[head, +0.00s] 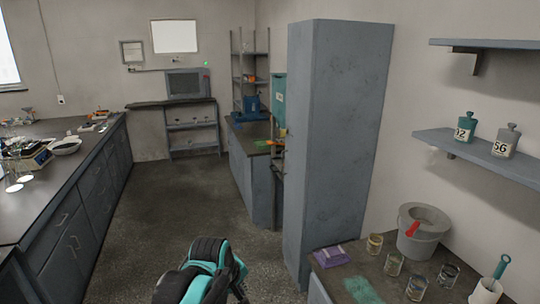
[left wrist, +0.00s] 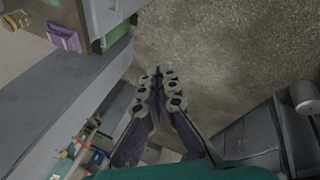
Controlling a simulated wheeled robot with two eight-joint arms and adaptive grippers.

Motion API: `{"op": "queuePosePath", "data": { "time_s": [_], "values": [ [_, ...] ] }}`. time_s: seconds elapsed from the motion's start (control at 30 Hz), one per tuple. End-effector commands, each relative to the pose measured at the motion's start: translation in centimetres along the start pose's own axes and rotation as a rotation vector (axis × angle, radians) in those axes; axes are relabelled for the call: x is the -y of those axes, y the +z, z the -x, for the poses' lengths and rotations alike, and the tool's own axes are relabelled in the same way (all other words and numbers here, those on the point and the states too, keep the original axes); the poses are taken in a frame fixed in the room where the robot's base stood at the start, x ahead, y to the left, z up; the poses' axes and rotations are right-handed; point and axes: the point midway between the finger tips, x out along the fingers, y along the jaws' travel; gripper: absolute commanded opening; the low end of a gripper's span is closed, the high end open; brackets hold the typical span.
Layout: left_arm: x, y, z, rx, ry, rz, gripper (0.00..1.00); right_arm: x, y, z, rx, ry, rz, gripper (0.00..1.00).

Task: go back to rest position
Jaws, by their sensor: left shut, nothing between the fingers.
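My left gripper shows in the left wrist view (left wrist: 159,82), its two grey linked fingers together with nothing between them. It is over open grey floor, clear of the furniture. In the head view, my left arm's black and teal end (head: 208,270) is at the bottom centre, over the floor; the fingertips are not clearly seen there. My right gripper is in neither view.
A long bench (head: 60,185) with a scale and bowls runs along the left. A tall grey cabinet (head: 335,130) stands right of centre. A counter at lower right holds several jars, a grey bucket (head: 422,232) and a purple packet (head: 329,254). The middle floor is clear.

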Motion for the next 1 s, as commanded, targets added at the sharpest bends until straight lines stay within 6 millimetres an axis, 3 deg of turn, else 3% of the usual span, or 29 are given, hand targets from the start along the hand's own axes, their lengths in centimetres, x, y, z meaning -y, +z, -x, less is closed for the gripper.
{"op": "queuePosePath", "data": {
  "time_s": [0.03, 0.2, 0.43, 0.63, 1.0],
  "values": [
    [2.3, 0.3, 1.4, -0.026, 0.006, -0.075, 0.0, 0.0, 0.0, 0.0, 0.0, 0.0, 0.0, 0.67],
    [9.1, 1.6, 4.1, -0.114, 0.011, -0.365, 0.0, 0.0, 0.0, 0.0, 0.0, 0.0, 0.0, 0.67],
    [16.3, 3.8, 4.9, -0.212, -0.022, -0.691, 0.0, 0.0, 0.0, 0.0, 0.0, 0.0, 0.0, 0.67],
    [18.7, 4.6, 4.6, -0.247, -0.045, -0.816, 0.0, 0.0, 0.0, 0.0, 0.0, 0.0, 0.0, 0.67],
    [18.8, 4.7, 4.6, -0.249, -0.046, -0.822, 0.0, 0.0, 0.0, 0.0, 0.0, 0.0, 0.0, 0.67]
  ]
}}
